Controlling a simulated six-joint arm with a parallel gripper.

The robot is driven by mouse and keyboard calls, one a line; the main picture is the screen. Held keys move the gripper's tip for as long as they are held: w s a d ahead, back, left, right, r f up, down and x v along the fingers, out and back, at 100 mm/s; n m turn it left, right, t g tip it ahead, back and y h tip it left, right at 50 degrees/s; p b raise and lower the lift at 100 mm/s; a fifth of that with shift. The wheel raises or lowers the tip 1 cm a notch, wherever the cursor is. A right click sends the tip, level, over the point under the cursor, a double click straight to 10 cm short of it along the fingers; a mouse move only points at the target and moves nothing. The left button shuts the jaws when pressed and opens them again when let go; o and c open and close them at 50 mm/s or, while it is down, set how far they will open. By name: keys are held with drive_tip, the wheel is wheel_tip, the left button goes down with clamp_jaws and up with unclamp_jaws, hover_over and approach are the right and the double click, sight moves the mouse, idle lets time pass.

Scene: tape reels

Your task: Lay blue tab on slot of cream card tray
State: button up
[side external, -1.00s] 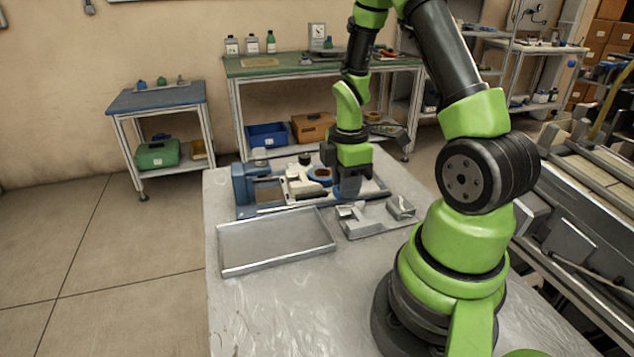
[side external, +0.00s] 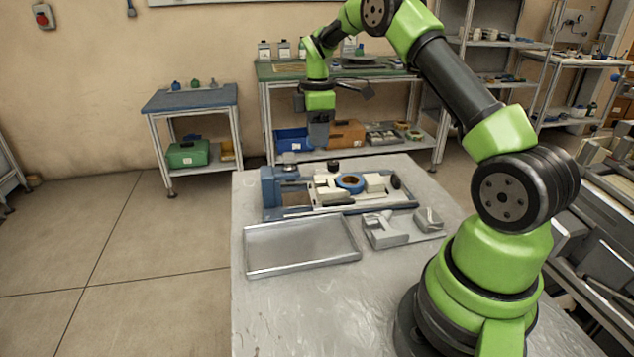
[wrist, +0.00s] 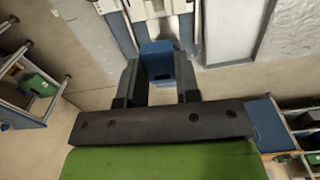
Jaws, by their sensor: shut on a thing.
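My gripper (side external: 318,143) is raised in the air beyond the far side of the bench, above the blue-framed fixture. In the wrist view my gripper (wrist: 160,75) has its dark fingers on either side of a blue block, the blue tab (wrist: 158,60), and is shut on it. The tab is too small to make out in the side view. Cream parts (side external: 326,190) sit in the fixture; a cream part (wrist: 150,9) also shows at the top of the wrist view. I cannot tell which is the card tray, and its slot is not distinguishable.
A blue tape reel (side external: 349,182) lies among the cream parts. A blue upright block (side external: 269,187) stands at the fixture's left end. An empty grey metal tray (side external: 300,246) and a grey holder (side external: 388,232) are nearer. The bench front (side external: 330,305) is clear.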

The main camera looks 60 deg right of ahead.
wheel_tip(320, 180, down, 9)
drive_tip(key=shift+f, duration=0.2)
